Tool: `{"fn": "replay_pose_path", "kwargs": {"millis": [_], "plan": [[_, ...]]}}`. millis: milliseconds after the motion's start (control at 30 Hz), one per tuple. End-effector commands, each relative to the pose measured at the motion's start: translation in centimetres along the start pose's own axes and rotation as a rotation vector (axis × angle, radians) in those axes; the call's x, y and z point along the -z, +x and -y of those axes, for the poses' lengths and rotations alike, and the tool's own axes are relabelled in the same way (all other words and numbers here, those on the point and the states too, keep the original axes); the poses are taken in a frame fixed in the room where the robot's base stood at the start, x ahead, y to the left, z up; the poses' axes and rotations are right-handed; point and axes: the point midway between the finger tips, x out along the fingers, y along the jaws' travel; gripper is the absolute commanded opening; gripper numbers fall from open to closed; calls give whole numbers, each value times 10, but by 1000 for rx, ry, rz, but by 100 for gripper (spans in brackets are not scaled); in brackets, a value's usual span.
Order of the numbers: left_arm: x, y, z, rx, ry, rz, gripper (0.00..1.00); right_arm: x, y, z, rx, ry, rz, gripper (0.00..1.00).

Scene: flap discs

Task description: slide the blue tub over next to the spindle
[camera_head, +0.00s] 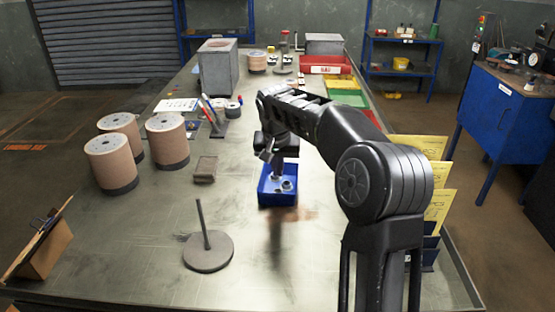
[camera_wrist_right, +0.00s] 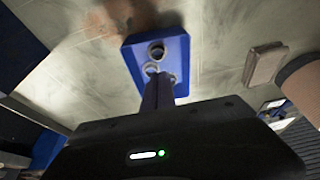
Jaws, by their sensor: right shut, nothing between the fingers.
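The blue tub (camera_head: 277,199) stands on the table near its middle, with a few small metal rings in it. The spindle (camera_head: 208,252), a dark round base with a thin upright rod, stands in front and to the left, with bare table between them. My right gripper (camera_head: 272,160) is shut and empty at the tub's far side; its arm hides part of this. In the right wrist view the shut fingers (camera_wrist_right: 158,92) overlap the edge of the tub (camera_wrist_right: 176,52); I cannot tell whether they touch it. My left gripper is out of view.
A small brown block (camera_head: 205,169) lies left of the tub. Several tan cylinders stand farther left, including one (camera_head: 110,163). A cardboard stand (camera_head: 42,245) is at the left edge. Yellow cards (camera_head: 437,205) stand at the right edge. The table around the spindle is clear.

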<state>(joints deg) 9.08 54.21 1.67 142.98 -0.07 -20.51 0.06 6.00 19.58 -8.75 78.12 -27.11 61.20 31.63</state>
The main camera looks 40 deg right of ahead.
Motion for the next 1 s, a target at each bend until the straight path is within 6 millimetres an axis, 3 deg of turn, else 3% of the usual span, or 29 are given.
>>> {"fn": "replay_pose_path", "kwargs": {"millis": [167,500,1000], "plan": [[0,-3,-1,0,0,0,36,-1,38,0,-2,0,4,0],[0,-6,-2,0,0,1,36,-36,25,1,2,-1,0,0],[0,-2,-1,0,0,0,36,-42,24,0,1,-1,0,0]]}}
